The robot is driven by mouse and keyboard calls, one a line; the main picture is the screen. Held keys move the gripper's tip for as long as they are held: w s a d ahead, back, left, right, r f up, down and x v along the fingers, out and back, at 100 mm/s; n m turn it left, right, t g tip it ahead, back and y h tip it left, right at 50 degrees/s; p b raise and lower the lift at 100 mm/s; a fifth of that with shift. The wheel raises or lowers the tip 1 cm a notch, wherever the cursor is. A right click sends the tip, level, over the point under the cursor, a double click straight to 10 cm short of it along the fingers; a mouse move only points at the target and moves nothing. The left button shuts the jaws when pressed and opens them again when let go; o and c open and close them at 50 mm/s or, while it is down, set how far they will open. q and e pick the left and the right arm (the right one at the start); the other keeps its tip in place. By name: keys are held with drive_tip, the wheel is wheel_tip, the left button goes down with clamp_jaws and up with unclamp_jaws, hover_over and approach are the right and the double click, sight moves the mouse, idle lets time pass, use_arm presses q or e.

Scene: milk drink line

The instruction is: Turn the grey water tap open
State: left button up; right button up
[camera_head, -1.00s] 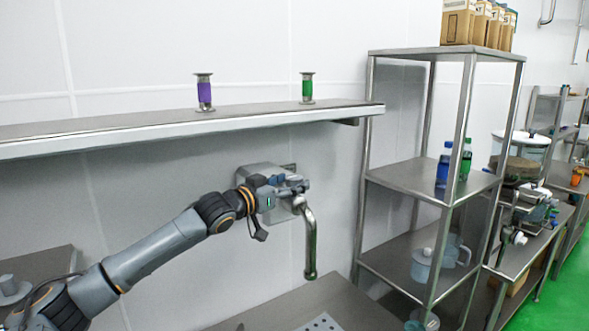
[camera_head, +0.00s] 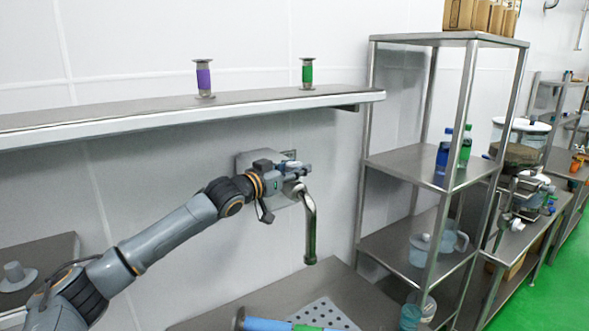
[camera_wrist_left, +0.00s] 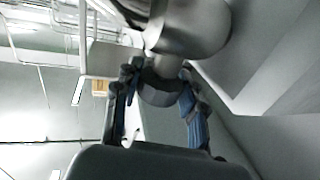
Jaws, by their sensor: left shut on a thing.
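The grey water tap (camera_head: 311,228) sticks out from the back wall under the long shelf. Its bent metal spout hangs down over the perforated metal counter. My left gripper (camera_head: 296,174) is at the top of the tap, by its wall mount. In the left wrist view the two blue-padded fingers lie on either side of a rounded metal part of the tap (camera_wrist_left: 160,88), and the left gripper (camera_wrist_left: 161,82) is shut on it. The larger metal tap body (camera_wrist_left: 188,28) shows beyond the fingers. In the head view the gripper hides the handle. My right gripper is not in view.
A purple-banded spool (camera_head: 204,78) and a green-banded one (camera_head: 307,73) stand on the wall shelf (camera_head: 150,121). A blue and green item (camera_head: 265,324) lies at the counter's front. A metal rack (camera_head: 405,161) with bottles and jugs stands close to the right.

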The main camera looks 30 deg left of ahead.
use_arm(q)
drive_tip(key=shift+d+f+y+b, duration=0.1)
drive_tip(key=shift+f+y+b, duration=0.15)
drive_tip(key=shift+b, duration=0.3)
drive_tip(key=n+y+b, duration=0.3)
drive_tip(key=y+b, duration=0.2)
drive_tip(key=shift+d+n, duration=0.1)
drive_tip(key=shift+n, duration=0.2)
drive_tip(key=n+y, duration=0.1)
drive_tip(key=y, duration=0.1)
drive_tip(key=n+g+y+b, duration=0.1)
drive_tip(key=y, duration=0.1)
drive_tip(key=shift+r+n+b, duration=0.1)
drive_tip(key=shift+n+b, duration=0.2)
drive_tip(key=n+g+y+b, duration=0.3)
drive_tip(key=n+g+y, duration=0.2)
drive_tip(key=y, duration=0.1)
drive_tip(key=shift+y, duration=0.35)
drive_tip(key=n+g+y, duration=0.2)
drive_tip(key=n+g, duration=0.1)
drive_tip(key=g, duration=0.1)
drive_tip(key=shift+r, duration=0.15)
drive_tip(key=shift+r+n+g+y, duration=0.1)
drive_tip(key=shift+n+g+y, duration=0.6)
drive_tip(key=shift+g, duration=0.4)
drive_tip(key=shift+a+n+g+p, duration=0.2)
drive_tip(key=shift+n+g+p, duration=0.3)
drive_tip(key=shift+n+g, duration=0.7)
drive_tip(key=shift+s+g, duration=0.1)
drive_tip(key=shift+g, duration=0.4)
